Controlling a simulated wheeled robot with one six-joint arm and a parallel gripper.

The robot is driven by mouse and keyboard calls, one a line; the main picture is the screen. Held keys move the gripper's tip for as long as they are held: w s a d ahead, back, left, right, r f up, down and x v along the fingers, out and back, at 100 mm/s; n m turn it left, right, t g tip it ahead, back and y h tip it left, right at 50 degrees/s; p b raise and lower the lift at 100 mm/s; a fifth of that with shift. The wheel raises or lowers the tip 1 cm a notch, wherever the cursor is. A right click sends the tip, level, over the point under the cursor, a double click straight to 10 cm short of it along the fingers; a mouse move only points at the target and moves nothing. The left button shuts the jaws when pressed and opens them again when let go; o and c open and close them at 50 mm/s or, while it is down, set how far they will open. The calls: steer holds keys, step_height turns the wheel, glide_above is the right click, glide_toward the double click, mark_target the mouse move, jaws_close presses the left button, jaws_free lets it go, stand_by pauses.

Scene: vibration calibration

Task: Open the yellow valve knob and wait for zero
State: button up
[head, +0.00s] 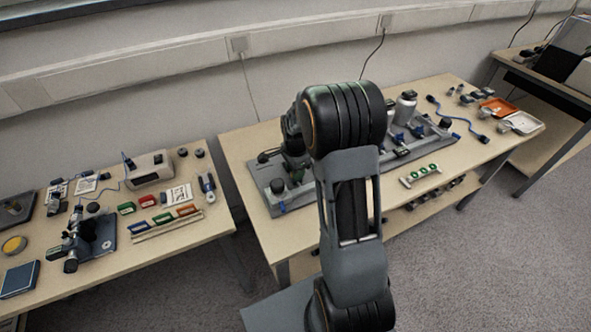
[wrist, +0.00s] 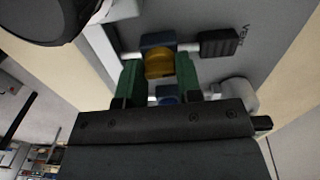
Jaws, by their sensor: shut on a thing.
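In the wrist view the yellow valve knob (wrist: 157,64) sits on a dark blue valve body on a grey plate. My gripper (wrist: 159,72) has its two green fingers on either side of the knob and is shut on it. How far the knob is turned cannot be read. In the head view my arm hides the knob and gripper. No readable pressure display shows in either view.
In the head view the grey rig plate (head: 272,204) lies on the right bench, with a silver canister (head: 405,108). A left table (head: 200,232) holds several tools.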

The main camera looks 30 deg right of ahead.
steer(key=shift+m, duration=0.3)
stand_by(0.4)
steer(key=o, duration=0.9)
steer(key=shift+o, duration=0.2)
step_height(320, 180, up, 14)
steer(key=p, duration=0.1)
steer(key=shift+f, duration=0.1)
